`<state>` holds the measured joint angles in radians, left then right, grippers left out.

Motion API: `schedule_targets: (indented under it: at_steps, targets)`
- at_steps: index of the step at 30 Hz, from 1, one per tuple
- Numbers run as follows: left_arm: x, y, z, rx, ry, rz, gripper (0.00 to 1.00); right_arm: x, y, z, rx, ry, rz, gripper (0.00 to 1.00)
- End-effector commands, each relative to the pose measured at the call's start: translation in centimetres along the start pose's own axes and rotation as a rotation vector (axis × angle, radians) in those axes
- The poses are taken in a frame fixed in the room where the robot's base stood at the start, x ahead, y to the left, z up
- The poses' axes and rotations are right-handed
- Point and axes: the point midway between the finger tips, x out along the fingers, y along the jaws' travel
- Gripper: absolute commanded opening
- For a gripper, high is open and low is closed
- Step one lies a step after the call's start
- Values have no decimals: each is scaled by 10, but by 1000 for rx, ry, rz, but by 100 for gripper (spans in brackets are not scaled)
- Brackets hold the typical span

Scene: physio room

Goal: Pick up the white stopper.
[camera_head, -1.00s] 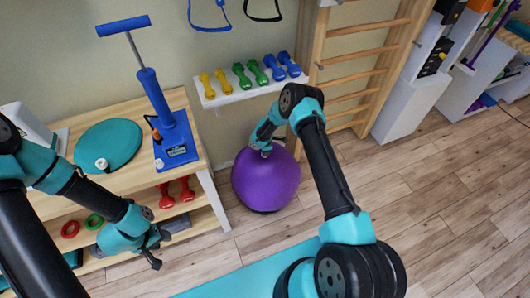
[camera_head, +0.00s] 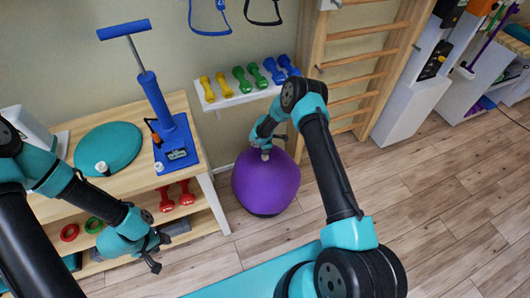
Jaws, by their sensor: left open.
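A small white object, which looks like the white stopper (camera_head: 102,169), sits at the front edge of the teal round cushion (camera_head: 108,145) on the wooden table. My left gripper (camera_head: 158,254) is open and empty, below and to the right of it, in front of the table's lower shelves and well apart from it. My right gripper (camera_head: 265,151) is at the top of the purple ball (camera_head: 266,186). It is small in the view, and its fingers cannot be made out. A tiny pale spot shows there, too small to identify.
A blue pump (camera_head: 165,120) stands on the wooden table (camera_head: 52,203), right of the cushion. Red dumbbells (camera_head: 177,197) and rings lie on the shelf below. A wall shelf (camera_head: 236,98) holds coloured dumbbells. A teal mat (camera_head: 255,277) lies on the floor. The floor at right is clear.

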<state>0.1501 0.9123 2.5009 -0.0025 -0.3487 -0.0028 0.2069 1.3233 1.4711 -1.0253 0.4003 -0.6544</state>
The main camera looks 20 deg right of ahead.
Motion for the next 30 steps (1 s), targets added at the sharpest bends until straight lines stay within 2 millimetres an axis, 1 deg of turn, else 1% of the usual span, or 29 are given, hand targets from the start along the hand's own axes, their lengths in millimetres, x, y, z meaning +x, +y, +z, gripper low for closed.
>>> schedule_targets:
  at_steps: [1,5,17,30]
  targets:
    - [0,0,0,0,0,0,43,2,-7,0,-1,-1,-6,11]
    - [0,0,0,0,0,0,43,0,-19,-3,-1,-2,-5,11]
    - [0,0,0,0,0,0,43,-6,-65,-14,-2,-1,-6,11]
    - [0,0,0,0,0,0,43,-15,-126,-29,-2,0,-7,11]
